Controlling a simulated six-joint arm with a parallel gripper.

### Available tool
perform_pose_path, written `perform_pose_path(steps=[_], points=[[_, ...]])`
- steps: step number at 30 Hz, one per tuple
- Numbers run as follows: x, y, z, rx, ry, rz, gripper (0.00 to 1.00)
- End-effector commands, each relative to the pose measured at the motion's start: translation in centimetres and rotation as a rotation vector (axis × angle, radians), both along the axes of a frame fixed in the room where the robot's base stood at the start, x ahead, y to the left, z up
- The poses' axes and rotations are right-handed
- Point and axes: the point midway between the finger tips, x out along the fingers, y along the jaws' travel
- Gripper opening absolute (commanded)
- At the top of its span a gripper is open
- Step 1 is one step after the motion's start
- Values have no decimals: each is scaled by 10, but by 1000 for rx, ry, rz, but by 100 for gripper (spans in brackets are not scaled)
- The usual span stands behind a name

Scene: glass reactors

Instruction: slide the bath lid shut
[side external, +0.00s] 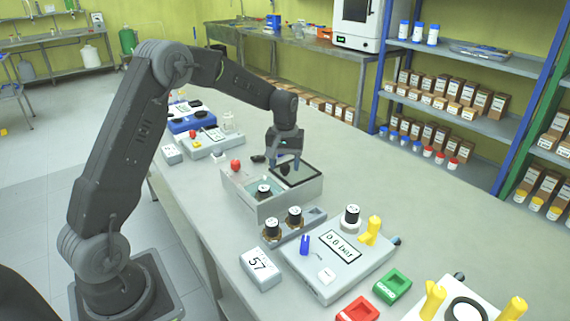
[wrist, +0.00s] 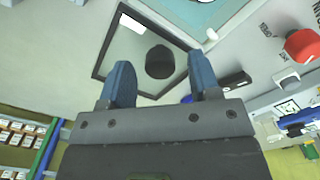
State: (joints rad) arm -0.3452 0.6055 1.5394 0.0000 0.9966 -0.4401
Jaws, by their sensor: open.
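The bath (side external: 294,202) is a light grey box in the middle of the bench. Its lid (side external: 306,170), a clear pane in a black frame, lies over the back right part; the front left part is open, with a black-capped vial (side external: 264,190) in it. The lid also shows in the wrist view (wrist: 130,52), with a round black knob (wrist: 160,62) on it. My gripper (side external: 286,163) is at the lid, pointing down. In the wrist view its blue fingers (wrist: 159,76) are apart, with the knob between and slightly beyond their tips. Contact with the knob cannot be told.
A red knob (side external: 235,165) is on the bath's left end. In front stand two black-capped vials (side external: 294,216) and a panel (side external: 335,258) with a display and yellow clamp (side external: 371,230). More devices (side external: 209,140) stand behind. The bench to the right of the bath is clear.

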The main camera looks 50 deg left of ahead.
Motion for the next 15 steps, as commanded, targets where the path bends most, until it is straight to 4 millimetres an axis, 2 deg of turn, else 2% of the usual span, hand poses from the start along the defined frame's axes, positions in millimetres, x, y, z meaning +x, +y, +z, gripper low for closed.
perform_pose_path(steps=[11, 15], points=[[0, 0, -6, 0, 0, 0, 57], [0, 0, -6, 0, 0, 0, 43]])
